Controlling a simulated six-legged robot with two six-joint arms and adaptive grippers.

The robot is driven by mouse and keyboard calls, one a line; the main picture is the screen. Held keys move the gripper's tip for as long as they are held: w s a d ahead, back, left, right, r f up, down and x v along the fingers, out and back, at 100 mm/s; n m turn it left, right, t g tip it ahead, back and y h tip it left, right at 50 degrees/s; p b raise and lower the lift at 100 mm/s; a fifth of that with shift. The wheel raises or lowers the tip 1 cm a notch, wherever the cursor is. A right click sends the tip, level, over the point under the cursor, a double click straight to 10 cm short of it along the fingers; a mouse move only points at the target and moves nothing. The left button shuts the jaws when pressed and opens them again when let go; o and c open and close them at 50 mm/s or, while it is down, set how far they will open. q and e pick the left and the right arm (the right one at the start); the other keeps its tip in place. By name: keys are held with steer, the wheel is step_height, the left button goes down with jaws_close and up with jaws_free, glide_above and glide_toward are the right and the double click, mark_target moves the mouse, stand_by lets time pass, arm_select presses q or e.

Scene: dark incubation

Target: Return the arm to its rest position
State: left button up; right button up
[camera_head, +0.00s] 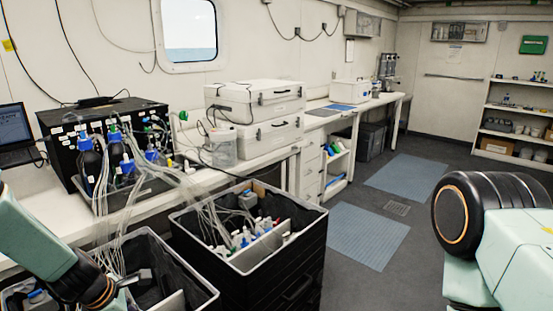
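My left arm (45,245) comes in from the left edge and bends down at a dark joint with a copper ring (103,294) in front of the near black crate. Its gripper cannot be made out; the arm runs down to the bottom edge of the picture. My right arm (520,255) shows at the lower right as mint-green links with a large black round joint (490,215). Its gripper is outside the picture. No object is seen held by either arm.
Two black crates (300,262) with tubes and bottles stand below the long white bench (140,214). A black box (62,123), capped bottles (88,165), a laptop (14,128) and white cases (268,133) are on the bench. The floor with blue mats (362,235) is clear.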

arm_select(q)
steer(key=s+d+f+m+g+b, duration=0.1)
steer(key=s+d+f+m+b, duration=0.2)
steer(key=s+f+m, duration=0.4)
steer(key=s+d+f+m+g+y+b, duration=0.1)
steer(key=s+d+f+m+b, duration=0.2)
steer(key=s, duration=1.2)
steer(key=s+d+f+m+g+b, duration=0.1)
steer(key=s+d+f+m+b, duration=0.2)
steer(key=s+f+m+b, duration=0.3)
steer(key=s+f+m, duration=0.5)
steer(key=m, duration=0.2)
steer(key=shift+s+f+m+g+y+b, duration=0.15)
steer(key=shift+s+m+g+y+b, duration=0.15)
steer(key=shift+g+y, duration=0.1)
steer(key=shift+s, duration=0.1)
